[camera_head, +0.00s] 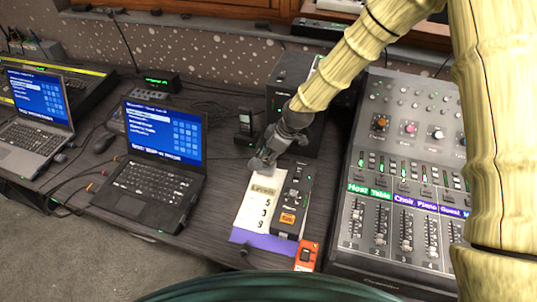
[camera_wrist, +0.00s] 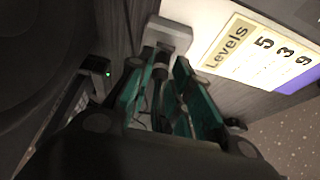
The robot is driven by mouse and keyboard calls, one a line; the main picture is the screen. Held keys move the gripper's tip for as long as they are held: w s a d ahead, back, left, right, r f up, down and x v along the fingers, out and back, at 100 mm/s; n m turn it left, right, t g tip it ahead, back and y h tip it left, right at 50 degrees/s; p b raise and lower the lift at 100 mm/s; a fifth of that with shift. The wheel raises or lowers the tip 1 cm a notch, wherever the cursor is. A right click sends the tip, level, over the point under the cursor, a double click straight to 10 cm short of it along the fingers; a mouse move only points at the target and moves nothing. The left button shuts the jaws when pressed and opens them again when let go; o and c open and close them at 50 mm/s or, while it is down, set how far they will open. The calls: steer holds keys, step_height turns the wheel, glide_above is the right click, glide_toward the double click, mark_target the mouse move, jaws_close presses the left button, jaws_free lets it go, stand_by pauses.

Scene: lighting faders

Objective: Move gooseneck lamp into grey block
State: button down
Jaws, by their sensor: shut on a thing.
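My gripper (camera_head: 272,148) points down over the table beside the white Levels card. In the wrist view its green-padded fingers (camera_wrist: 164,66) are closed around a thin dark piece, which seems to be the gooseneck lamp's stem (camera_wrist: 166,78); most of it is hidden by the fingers. The grey block (camera_wrist: 171,36) lies just past the fingertips, next to the card's Levels end. In the head view the block (camera_head: 259,165) shows under my gripper at the card's top left. I cannot tell whether the stem is inside the block or only close to it.
The Levels card (camera_head: 254,206) lies left of a small black fader box (camera_head: 292,200). A large mixer (camera_head: 395,180) stands to the right and an open laptop (camera_head: 155,165) to the left. An orange box (camera_head: 306,257) sits at the front edge. Cables cross the table behind the laptop.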

steer(key=c, duration=1.2)
jaws_free()
steer(key=shift+f, duration=0.3)
steer(key=shift+r, duration=0.1)
steer(key=shift+r, duration=0.1)
steer(key=v, duration=1.1)
steer(key=shift+r, duration=0.4)
